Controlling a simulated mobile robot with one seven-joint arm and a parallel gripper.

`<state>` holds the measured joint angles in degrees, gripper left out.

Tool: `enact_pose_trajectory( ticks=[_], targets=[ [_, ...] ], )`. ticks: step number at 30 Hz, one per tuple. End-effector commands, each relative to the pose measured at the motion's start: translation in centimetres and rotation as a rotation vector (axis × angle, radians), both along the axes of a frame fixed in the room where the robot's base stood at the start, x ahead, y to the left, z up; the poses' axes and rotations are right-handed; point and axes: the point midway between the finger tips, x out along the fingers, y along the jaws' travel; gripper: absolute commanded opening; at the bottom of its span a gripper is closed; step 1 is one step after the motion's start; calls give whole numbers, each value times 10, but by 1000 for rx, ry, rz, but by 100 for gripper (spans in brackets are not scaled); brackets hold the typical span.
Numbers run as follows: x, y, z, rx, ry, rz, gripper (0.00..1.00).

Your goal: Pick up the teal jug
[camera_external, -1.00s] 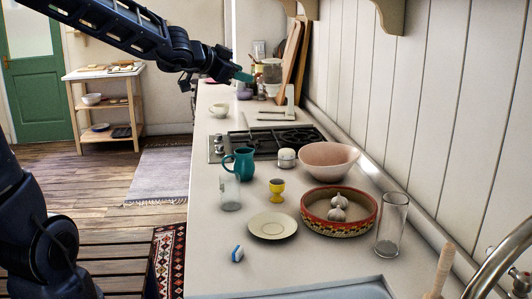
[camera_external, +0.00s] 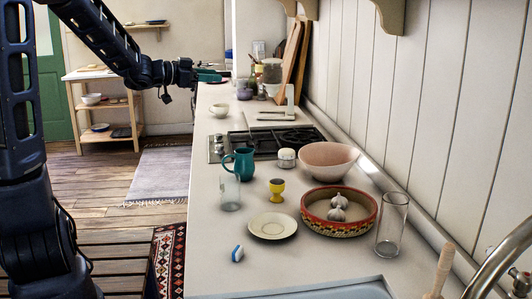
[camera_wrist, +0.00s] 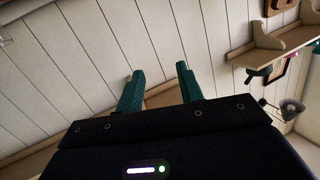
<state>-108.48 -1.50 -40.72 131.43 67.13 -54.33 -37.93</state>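The teal jug (camera_external: 241,163) stands upright on the counter, by the near edge of the stove, with its handle to the left. My gripper (camera_external: 222,75) is up above the far part of the counter's left edge, well away from the jug. In the wrist view my gripper (camera_wrist: 158,82) has its two teal fingers apart with nothing between them. The jug is not visible in the wrist view, which faces the panelled wall and a shelf.
A clear glass (camera_external: 230,192) stands just in front of the jug. A white lidded jar (camera_external: 286,158), a yellow cup (camera_external: 277,190), a pink bowl (camera_external: 329,156) and a patterned bowl (camera_external: 340,228) holding garlic are to the right. A plate (camera_external: 272,226) lies nearer. Open floor lies left of the counter.

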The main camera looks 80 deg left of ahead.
Motion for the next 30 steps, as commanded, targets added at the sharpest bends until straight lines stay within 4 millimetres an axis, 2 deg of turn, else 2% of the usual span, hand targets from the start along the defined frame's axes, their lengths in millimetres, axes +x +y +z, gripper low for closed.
enact_pose_trajectory(
  ticks=[1, 6, 16, 26, 30],
  targets=[
    [-11, 7, -1, -14, -21, -10, 37],
    [-40, 17, -1, -51, -86, -66, 37],
    [-85, 25, 2, -100, -183, -148, 37],
    [-83, 23, -58, -105, -184, -150, 37],
    [-83, 23, -88, -106, -184, -151, 37]
  ],
)
